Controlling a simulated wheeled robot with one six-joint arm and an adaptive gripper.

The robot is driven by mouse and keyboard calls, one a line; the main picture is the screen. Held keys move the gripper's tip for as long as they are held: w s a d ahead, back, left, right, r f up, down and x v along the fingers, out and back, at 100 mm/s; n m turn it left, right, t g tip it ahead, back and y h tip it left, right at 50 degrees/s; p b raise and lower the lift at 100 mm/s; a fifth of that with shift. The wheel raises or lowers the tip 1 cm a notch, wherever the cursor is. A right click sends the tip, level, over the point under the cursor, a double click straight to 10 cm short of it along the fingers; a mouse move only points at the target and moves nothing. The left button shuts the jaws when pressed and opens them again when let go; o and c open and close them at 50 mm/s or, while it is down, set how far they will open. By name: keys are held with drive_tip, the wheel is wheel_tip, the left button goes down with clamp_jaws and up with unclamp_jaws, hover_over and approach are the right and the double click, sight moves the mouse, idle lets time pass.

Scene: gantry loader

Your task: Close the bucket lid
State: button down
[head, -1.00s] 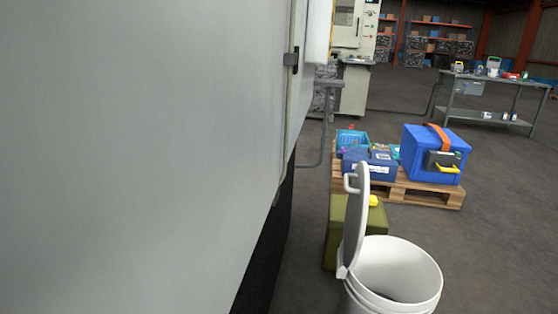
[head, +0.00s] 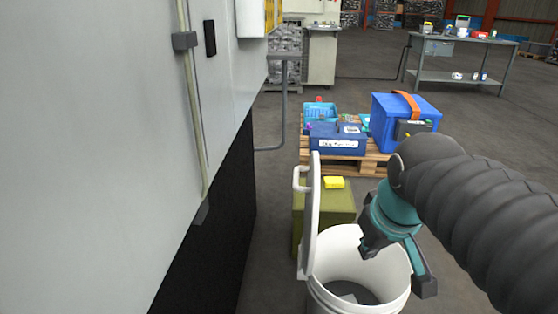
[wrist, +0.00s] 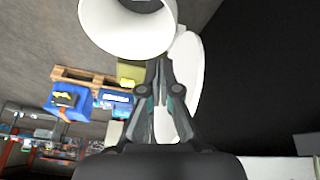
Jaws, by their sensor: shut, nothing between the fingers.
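The white bucket (head: 322,296) stands on the floor at the lower middle of the head view, its mouth open and something grey inside. Its lid (head: 313,215) stands upright on the left side of the rim, with a white handle on its outer face. In the wrist view the bucket (wrist: 100,40) is at the top and the lid (wrist: 188,75) is behind the fingers. My gripper (head: 366,252) is above the bucket mouth, to the right of the lid. Its fingers are shut and empty, as the wrist view (wrist: 159,65) also shows. Contact with the lid cannot be seen.
A large grey machine wall (head: 110,130) fills the left side. An olive box (head: 340,207) with a yellow item stands behind the bucket. Beyond it a pallet (head: 372,166) carries blue boxes. A grey workbench (head: 460,78) stands far right. Floor is clear between them.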

drive_tip(key=w+a+r+n+p, duration=0.1)
drive_tip(key=w+a+r+n, duration=0.1)
drive_tip(key=w+r, duration=0.1)
drive_tip(key=w+a+r+n+g+p, duration=0.1)
drive_tip(key=w+a+r+n, duration=0.1)
drive_tip(key=w+a+r, duration=0.1)
drive_tip(key=w+a+r+n+g+p, duration=0.1)
drive_tip(key=w+a+r+n+p, duration=0.1)
drive_tip(key=w, duration=0.5)
drive_tip(key=shift+a+r+n, duration=0.25)
drive_tip(key=shift+r+n, duration=0.05)
drive_tip(key=shift+r, duration=0.3)
drive_tip(key=shift+a+r+n, duration=0.2)
drive_tip(key=shift+r+n, duration=0.1)
drive_tip(key=shift+r, duration=0.3)
drive_tip(key=w+a+r+n+g+p, duration=0.2)
drive_tip(key=w+a+r+n+p, duration=0.15)
drive_tip(key=w+a+n, duration=0.45)
wheel_tip(320, 180, down, 12)
drive_tip(key=w+d+m+b, duration=0.1)
drive_tip(key=b, duration=0.1)
drive_tip(key=shift+d+h, duration=0.3)
drive_tip(key=shift+d, duration=0.05)
drive_tip(key=shift+g, duration=0.3)
